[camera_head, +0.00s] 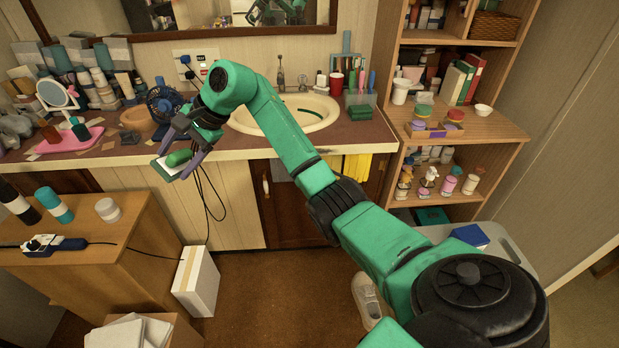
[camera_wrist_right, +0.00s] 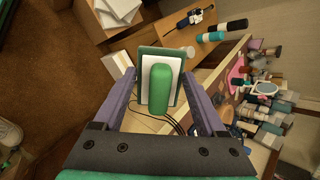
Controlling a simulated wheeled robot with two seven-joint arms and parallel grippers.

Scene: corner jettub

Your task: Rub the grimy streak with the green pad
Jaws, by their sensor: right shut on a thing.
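My right gripper (camera_head: 177,158) is shut on the green pad (camera_head: 180,157), in front of the counter's front edge, left of the sink. In the right wrist view the pad (camera_wrist_right: 160,88) shows a rounded green grip on a white plate with a darker green layer behind; the two purple-grey fingers stand on either side of it. The pad's far face is hidden. I cannot surely make out a grimy streak; a dark green mark (camera_head: 303,112) shows in the sink basin, but I cannot tell what it is. My left gripper is not in view.
The sink (camera_head: 326,122) is set in the cluttered brown counter (camera_head: 352,136). A fan (camera_head: 163,103) and a pink-based mirror (camera_head: 67,142) stand at left. Black cords (camera_head: 203,195) hang below the gripper. Shelves (camera_head: 505,125) stand right, a wooden cabinet (camera_head: 125,240) front left.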

